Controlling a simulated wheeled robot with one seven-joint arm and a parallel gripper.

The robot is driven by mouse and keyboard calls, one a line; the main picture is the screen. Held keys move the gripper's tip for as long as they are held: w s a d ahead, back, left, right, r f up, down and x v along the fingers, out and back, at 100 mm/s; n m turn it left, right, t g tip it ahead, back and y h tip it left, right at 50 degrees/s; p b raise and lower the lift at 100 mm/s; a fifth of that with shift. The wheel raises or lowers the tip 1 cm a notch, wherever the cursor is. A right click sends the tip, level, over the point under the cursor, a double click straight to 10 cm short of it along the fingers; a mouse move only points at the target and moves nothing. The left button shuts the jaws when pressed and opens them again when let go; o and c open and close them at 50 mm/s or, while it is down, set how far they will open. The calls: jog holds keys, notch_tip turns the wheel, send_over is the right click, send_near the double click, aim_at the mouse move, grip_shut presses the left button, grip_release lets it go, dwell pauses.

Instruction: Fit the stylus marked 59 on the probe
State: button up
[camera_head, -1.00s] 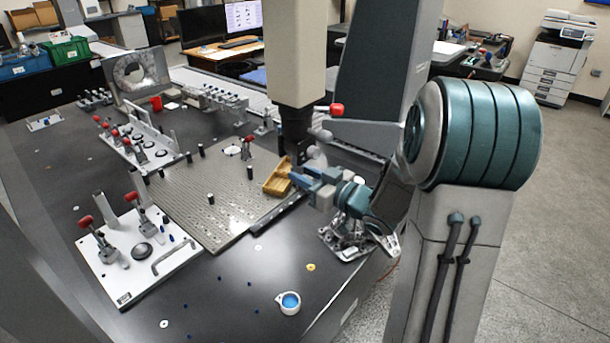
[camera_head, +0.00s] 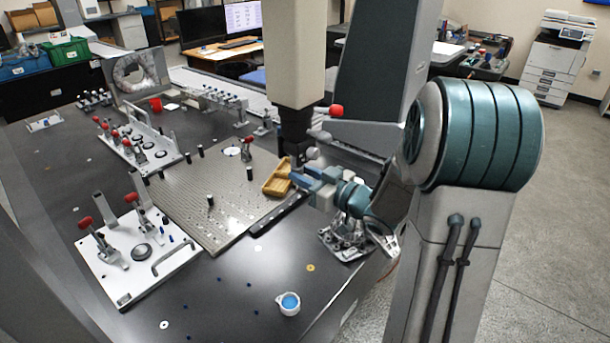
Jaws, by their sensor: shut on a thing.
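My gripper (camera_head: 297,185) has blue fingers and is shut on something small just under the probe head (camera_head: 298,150). The probe head is dark and hangs from the pale vertical column (camera_head: 295,55) of the measuring machine. The held thing is too small and too hidden behind the fingers to make out, and no number 59 can be read. I cannot tell whether it touches the probe. A tan wooden tray (camera_head: 277,190) lies right beside the fingertips, to their left.
A perforated metal plate (camera_head: 185,205) with black pegs lies left of my gripper. White fixture plates with red-handled clamps stand at front left (camera_head: 128,287) and further back (camera_head: 140,150). A blue-and-white cup (camera_head: 288,303) stands at the front; the dark table around it is mostly clear.

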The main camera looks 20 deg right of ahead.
dwell(0.4)
jog(key=o, duration=1)
jog(key=b+v, duration=0.1)
jog(key=v, duration=1.2)
jog(key=shift+s+d+b, duration=0.25)
jog(key=shift+s+b, duration=0.1)
jog(key=shift+b, duration=0.05)
